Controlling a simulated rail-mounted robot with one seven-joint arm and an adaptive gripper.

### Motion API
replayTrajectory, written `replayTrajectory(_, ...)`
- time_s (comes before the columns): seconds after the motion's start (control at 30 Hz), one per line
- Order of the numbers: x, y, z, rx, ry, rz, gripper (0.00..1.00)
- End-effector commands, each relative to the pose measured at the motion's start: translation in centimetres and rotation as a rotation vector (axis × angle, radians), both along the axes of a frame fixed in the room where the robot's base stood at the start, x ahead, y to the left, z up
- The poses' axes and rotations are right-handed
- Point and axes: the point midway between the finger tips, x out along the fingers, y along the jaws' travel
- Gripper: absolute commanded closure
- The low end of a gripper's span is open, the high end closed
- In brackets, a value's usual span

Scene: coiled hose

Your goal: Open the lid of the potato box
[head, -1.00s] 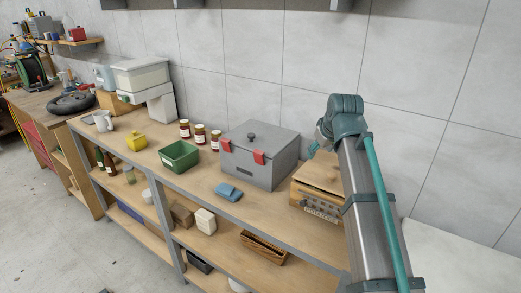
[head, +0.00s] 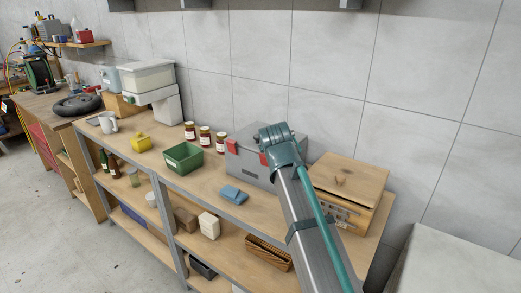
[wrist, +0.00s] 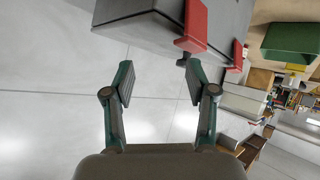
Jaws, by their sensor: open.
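The potato box (head: 338,212) is a wooden crate at the right end of the bench top in the head view. Its flat wooden lid (head: 350,182) lies closed, with a small dark mark on top. My arm covers part of its front and label. My gripper (wrist: 157,80) shows in the wrist view with its two fingers apart and nothing between them. It is by the grey metal box, to the left of the potato box. In the head view the fingers are hidden behind my arm. The potato box is not in the wrist view.
The grey box (head: 242,162) with red latches (wrist: 194,25) stands left of the potato box, partly behind my arm. A blue cloth (head: 233,194), green tub (head: 184,158) and several jars (head: 205,136) are further left. A tiled wall stands behind.

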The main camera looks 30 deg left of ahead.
Motion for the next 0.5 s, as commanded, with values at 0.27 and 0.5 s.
replayTrajectory(0.27,-1.0,2.6,-0.7,0.026,-0.042,0.013,0.43)
replayTrajectory(0.5,-1.2,3.1,-0.8,0.032,-0.053,0.015,0.43)
